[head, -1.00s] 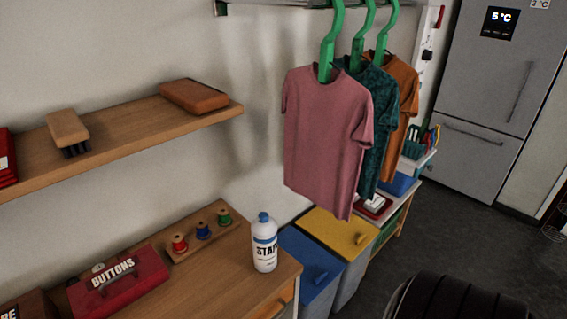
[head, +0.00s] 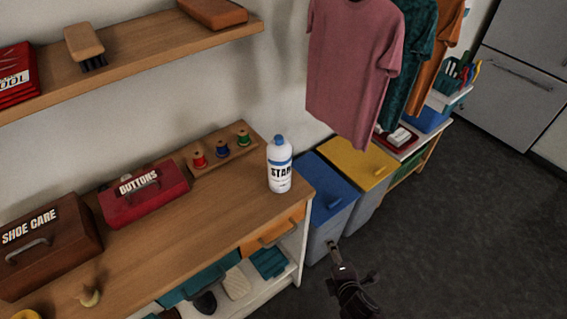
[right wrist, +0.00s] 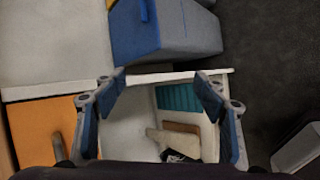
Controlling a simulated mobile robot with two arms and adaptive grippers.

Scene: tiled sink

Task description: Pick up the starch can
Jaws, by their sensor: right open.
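The starch can (head: 280,167) is a white bottle with a blue cap and a label whose visible letters begin "STAR". It stands upright near the right end of the wooden counter (head: 222,205) in the head view. My right gripper (head: 341,265) is low, in front of and to the right of the counter end, apart from the can. In the right wrist view my right gripper (right wrist: 162,78) has its fingers wide apart with nothing between them, above the open shelf. The can is not seen there. My left gripper is not in view.
A red buttons box (head: 143,194), a spool rack (head: 221,154) and a brown shoe care box (head: 45,246) share the counter. Blue (head: 326,195) and yellow (head: 357,162) lidded bins stand right of it. A wall shelf (head: 140,55) and hanging shirts (head: 352,65) are above.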

